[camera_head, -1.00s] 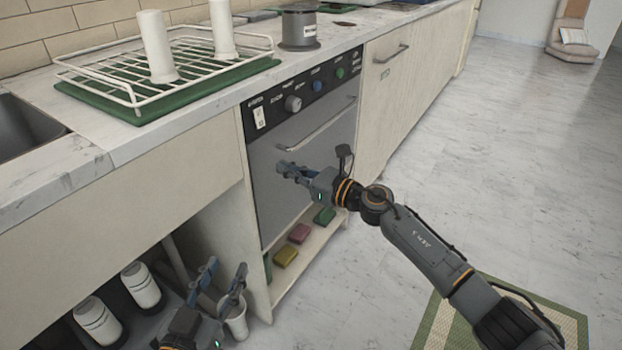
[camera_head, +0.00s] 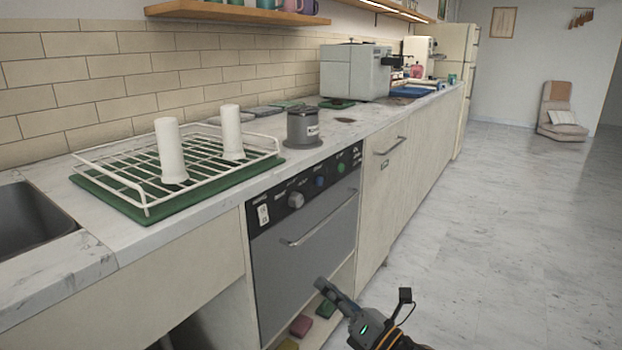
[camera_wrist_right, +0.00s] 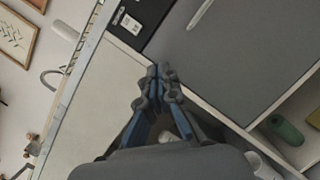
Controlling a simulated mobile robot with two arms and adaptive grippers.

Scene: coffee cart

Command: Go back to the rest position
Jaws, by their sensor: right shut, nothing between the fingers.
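My right gripper (camera_head: 328,290) shows at the bottom of the head view, in front of the lower part of the oven (camera_head: 305,250). It is shut and empty. In the right wrist view its fingers (camera_wrist_right: 158,78) meet at the tips, with the oven's grey door (camera_wrist_right: 235,60) beyond them. The fingertips look clear of the door in the head view. My left gripper is not in the head view now.
A white dish rack (camera_head: 148,212) with two white cylinders stands on the counter between the sink (camera_head: 38,222) and a grey canister (camera_head: 303,128). A coffee machine (camera_head: 355,72) stands farther back. Coloured sponges lie on the shelf under the oven. The floor (camera_head: 500,220) at right is clear.

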